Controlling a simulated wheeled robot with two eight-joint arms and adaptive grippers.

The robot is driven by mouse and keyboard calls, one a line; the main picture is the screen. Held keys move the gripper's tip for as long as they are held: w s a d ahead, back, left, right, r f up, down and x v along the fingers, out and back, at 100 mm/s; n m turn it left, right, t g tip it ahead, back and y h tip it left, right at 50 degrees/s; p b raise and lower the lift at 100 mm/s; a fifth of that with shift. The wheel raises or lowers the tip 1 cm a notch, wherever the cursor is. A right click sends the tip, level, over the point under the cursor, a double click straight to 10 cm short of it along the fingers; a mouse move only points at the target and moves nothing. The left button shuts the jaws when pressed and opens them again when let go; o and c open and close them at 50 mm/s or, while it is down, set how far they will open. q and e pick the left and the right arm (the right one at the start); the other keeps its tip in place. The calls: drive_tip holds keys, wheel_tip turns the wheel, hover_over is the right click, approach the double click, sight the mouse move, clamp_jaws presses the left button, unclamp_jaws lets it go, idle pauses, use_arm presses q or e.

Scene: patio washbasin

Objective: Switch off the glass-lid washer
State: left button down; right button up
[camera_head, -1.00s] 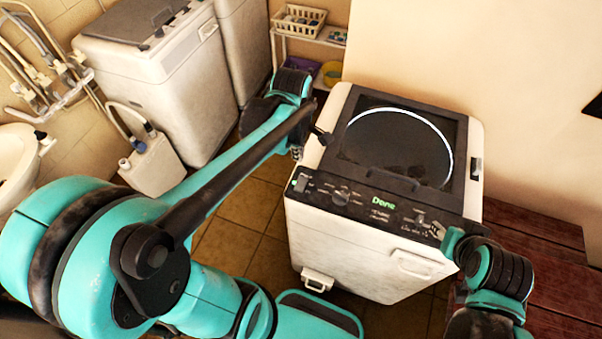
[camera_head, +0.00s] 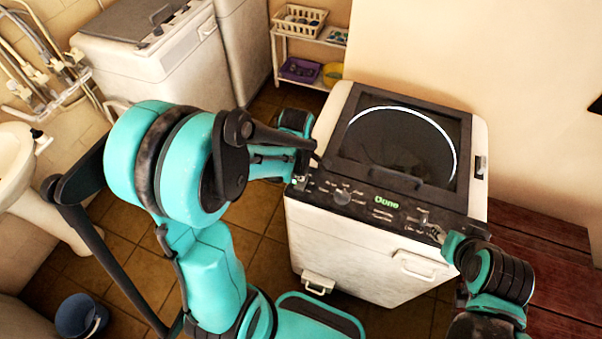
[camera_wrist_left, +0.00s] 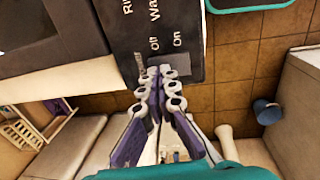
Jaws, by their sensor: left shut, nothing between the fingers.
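The glass-lid washer (camera_head: 340,240) is a white top-loader with a dark round glass lid, shut, and a black front panel with a green lit display reading roughly "Done". My left gripper (camera_head: 298,182) is at the panel's left end, partly hidden by my arm. In the left wrist view, the left gripper (camera_wrist_left: 160,72) is shut and empty, its tips over or against the grey power switch (camera_wrist_left: 178,64) beside the "Off" and "On" labels. Contact and the switch's position cannot be told.
Another white washer (camera_head: 165,65) stands at the back left. A shelf (camera_head: 305,45) with a basket is behind. A basin (camera_head: 15,165) is at the left and a blue bucket (camera_head: 80,315) on the floor. A red-brown wooden bench (camera_head: 555,250) is at the right.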

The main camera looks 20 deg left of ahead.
use_arm(q)
drive_tip(key=shift+w+f+b, duration=0.15)
drive_tip(key=shift+f+b, duration=0.3)
drive_tip(key=shift+b, duration=0.2)
drive_tip(key=shift+r, duration=0.15)
drive_tip(key=shift+s+p, duration=0.3)
drive_tip(key=shift+s, duration=0.2)
drive_tip(key=shift+s+r, duration=0.15)
drive_tip(key=shift+s, duration=0.25)
drive_tip(key=shift+w+r, duration=0.1)
